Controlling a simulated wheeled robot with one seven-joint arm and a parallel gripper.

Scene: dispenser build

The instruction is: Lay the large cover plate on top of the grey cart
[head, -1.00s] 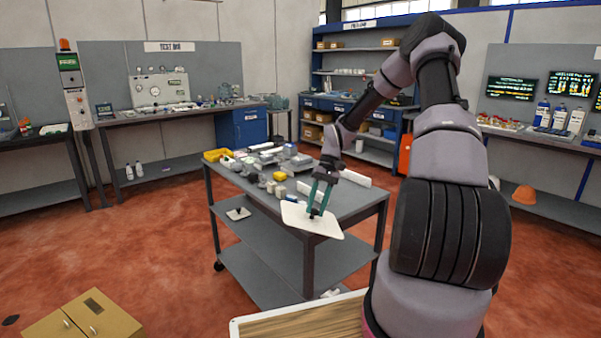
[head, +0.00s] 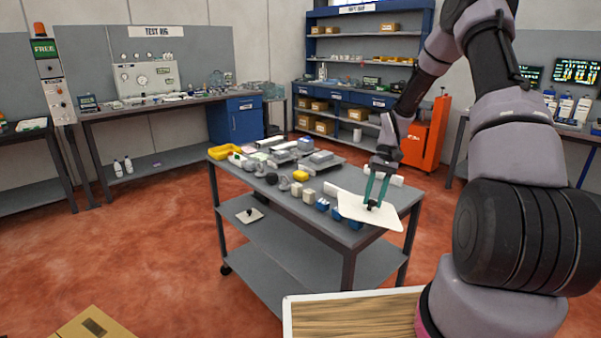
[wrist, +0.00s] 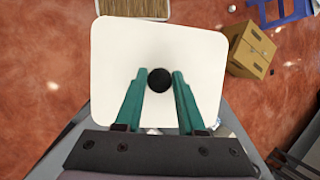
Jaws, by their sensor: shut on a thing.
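The large cover plate (head: 362,212) is a white, rounded square with a black knob in its middle. My gripper (head: 374,204) is shut on the plate's black knob. In the wrist view the teal fingers (wrist: 160,82) stand on either side of the knob, and the plate (wrist: 158,45) fills the middle. In the head view the plate appears at the near right corner of the grey cart's top (head: 330,168). It looks slightly tilted and partly past the edge. I cannot tell whether it touches the cart.
Small blocks (head: 310,195), grey parts and a yellow tray (head: 222,152) crowd the cart top. A smaller white plate with a dark knob (head: 249,215) lies on the lower shelf. A wood-topped surface (head: 350,312) is in front, a tan box (head: 95,325) at lower left.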

